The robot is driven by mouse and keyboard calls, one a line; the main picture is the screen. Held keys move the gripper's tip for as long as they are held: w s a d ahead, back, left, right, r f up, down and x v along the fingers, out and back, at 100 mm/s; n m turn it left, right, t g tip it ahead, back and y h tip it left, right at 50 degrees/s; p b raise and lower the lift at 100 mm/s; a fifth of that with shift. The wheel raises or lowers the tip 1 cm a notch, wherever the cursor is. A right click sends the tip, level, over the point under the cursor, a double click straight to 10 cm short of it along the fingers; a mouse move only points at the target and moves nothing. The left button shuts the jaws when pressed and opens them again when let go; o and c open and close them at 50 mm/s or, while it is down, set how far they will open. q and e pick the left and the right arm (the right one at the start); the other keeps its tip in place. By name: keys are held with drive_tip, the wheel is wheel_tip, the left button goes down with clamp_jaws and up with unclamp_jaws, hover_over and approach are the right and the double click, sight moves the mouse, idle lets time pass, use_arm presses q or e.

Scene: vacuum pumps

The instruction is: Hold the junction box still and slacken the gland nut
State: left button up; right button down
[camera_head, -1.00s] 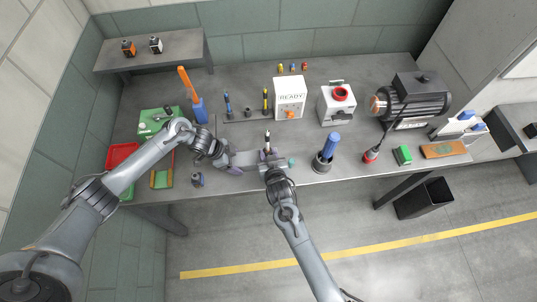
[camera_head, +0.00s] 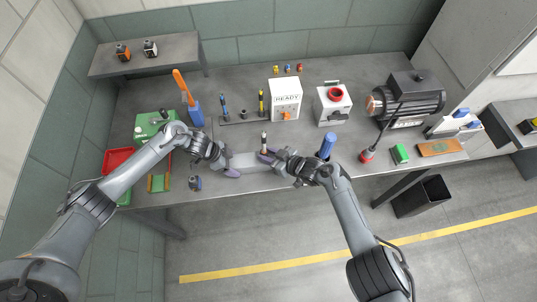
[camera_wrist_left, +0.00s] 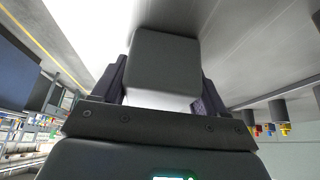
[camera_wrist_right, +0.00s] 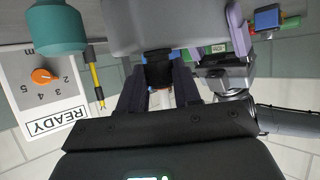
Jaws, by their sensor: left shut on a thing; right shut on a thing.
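The junction box (camera_head: 243,161) is a pale grey block at the front middle of the bench. My left gripper (camera_head: 225,164) is shut on its left end; in the left wrist view the grey box (camera_wrist_left: 165,62) fills the space between the fingers. My right gripper (camera_head: 272,158) is at the box's right part. A teal cylinder (camera_wrist_right: 57,28) shows at one end of the body.
The white READY unit (camera_head: 285,99) and a pen-like tool (camera_head: 264,140) stand behind the box. A blue-handled tool (camera_head: 327,147) stands close to my right wrist. A red tray (camera_head: 118,160) and green case (camera_head: 150,124) lie left; a motor (camera_head: 408,98) sits right.

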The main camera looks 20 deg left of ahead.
drive_tip(key=c, duration=0.9)
unclamp_jaws()
drive_tip(key=shift+o, duration=0.2)
drive_tip(key=shift+v, duration=2.5)
